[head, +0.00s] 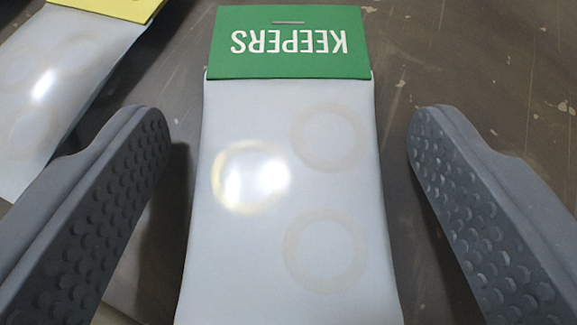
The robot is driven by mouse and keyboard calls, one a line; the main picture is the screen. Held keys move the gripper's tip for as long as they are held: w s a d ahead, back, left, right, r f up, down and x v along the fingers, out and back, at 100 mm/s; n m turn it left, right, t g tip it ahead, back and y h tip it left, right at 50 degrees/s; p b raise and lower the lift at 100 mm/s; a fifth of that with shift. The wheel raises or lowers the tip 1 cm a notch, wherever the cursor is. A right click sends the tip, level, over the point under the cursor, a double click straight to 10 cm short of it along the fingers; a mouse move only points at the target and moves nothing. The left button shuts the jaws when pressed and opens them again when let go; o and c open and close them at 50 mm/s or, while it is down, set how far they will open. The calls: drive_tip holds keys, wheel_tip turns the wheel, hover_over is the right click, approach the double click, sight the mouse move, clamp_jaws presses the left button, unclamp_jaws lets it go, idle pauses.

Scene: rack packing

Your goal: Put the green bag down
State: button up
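The green bag (290,230) lies flat on a dark, scuffed surface in the middle of the head view. It is a whitish, cloudy packet with a green card top (290,58) that reads KEEPERS upside down and has a staple. Several faint ring shapes show through it. My gripper (285,135) is open, with one grey studded finger on each side of the bag. A gap shows between each finger and the bag's edges. The bag's near end runs out of the picture.
Another whitish packet (40,110) with a yellow card top (115,8) lies at the upper left, close to my left finger and partly cut off. The dark surface (470,60) to the upper right is clear.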

drive_tip(key=shift+s+r, duration=0.3)
drive_tip(key=p+v, duration=0.1)
drive_tip(key=v, duration=1)
drive_tip(key=shift+s+r, duration=0.1)
